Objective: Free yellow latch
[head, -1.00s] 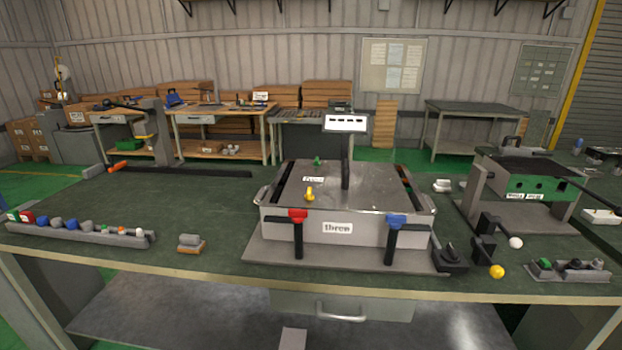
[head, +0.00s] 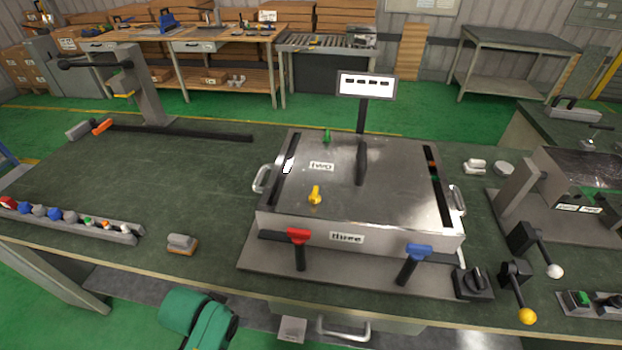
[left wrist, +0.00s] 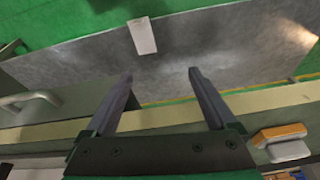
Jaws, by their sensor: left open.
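The yellow latch (head: 315,195) is a small yellow knob on top of the metal box (head: 400,205), left of centre and near its front edge, behind the red latch (head: 299,237). A blue latch (head: 418,251) sits at the front right and a green one (head: 326,136) at the back of the top. My left gripper (left wrist: 160,75) is open and empty in the left wrist view, above the table's front edge and the lower shelf. In the head view only part of my green left arm shows at the bottom, well in front of the box. My right gripper is not in view.
A sponge-like block (head: 182,244) and a rack of coloured knobs (head: 80,227) lie left of the box. Levers with white and yellow balls (head: 527,316) stand to the right. The table's left middle (head: 190,180) is clear.

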